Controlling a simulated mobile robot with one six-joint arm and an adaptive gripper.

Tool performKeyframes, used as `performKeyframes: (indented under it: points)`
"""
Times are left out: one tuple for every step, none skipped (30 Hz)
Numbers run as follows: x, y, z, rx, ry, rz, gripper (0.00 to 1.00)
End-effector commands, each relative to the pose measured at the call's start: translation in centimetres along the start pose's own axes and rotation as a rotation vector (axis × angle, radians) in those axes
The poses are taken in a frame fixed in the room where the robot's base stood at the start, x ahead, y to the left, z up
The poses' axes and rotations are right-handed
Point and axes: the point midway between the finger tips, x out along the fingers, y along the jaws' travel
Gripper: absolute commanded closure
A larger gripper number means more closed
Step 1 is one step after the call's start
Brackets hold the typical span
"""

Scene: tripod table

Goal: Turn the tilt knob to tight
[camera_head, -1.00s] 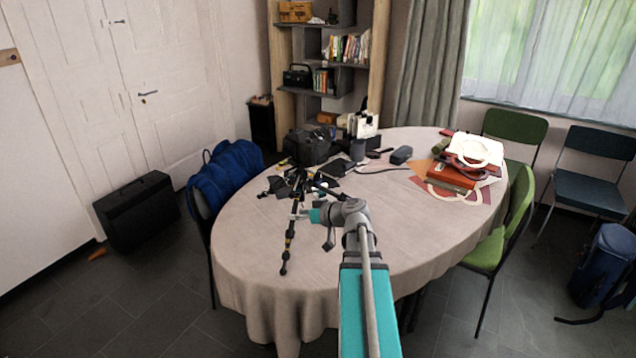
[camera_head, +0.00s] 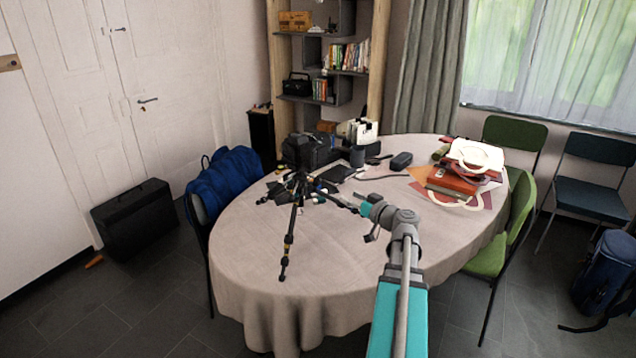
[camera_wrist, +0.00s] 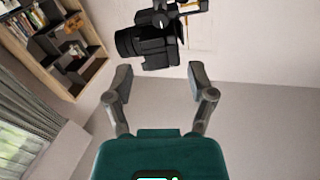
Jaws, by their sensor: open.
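A black tripod (camera_head: 291,222) stands on the table, and a black camera (camera_head: 297,150) sits upright at its top. The camera (camera_wrist: 150,42) also shows at the top of the wrist view, with part of the tripod head (camera_wrist: 184,8) beside it. I cannot make out the tilt knob or its setting. My gripper (camera_head: 342,200) is to the right of the tripod in the head view. In the wrist view my gripper (camera_wrist: 160,80) has its two fingers spread and nothing between them. The camera lies beyond the fingertips, apart from them.
The oval table (camera_head: 330,260) has bare cloth toward its front. Behind the tripod are a black bag (camera_head: 325,152) and small items.

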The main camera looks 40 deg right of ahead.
Motion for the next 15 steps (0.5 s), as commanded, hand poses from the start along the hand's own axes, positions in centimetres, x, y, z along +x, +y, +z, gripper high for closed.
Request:
performKeyframes:
  points:
    - [0.1, 0.0, 0.0, 0.000, 0.000, 0.000, 0.29]
    - [0.1, 0.0, 0.0, 0.000, 0.000, -0.001, 0.29]
    - [0.2, 0.0, 0.0, 0.000, -0.001, -0.001, 0.29]
    - [0.3, 0.0, 0.0, 0.000, -0.001, -0.001, 0.29]
    - [0.4, 0.0, 0.0, 0.000, -0.001, -0.001, 0.29]
    - [0.6, 0.0, 0.0, 0.000, -0.001, -0.001, 0.29]
    - [0.8, 0.0, 0.0, 0.000, -0.001, -0.001, 0.29]
    - [1.0, 0.0, 0.0, 0.000, -0.001, -0.002, 0.29]
    - [1.3, 0.0, 0.0, 0.000, -0.001, -0.002, 0.29]
    - [1.6, 0.0, 0.0, 0.000, -0.001, -0.002, 0.29]
    - [1.8, 0.0, 0.0, 0.001, -0.001, -0.003, 0.29]
    - [2.2, 0.0, 0.0, 0.001, -0.001, -0.003, 0.29]
    - [2.5, 0.0, 0.0, 0.001, -0.001, -0.003, 0.29]
    - [2.9, 0.0, 0.0, 0.001, -0.001, -0.003, 0.29]
    - [3.5, 0.0, 0.0, 0.001, -0.001, -0.003, 0.29]
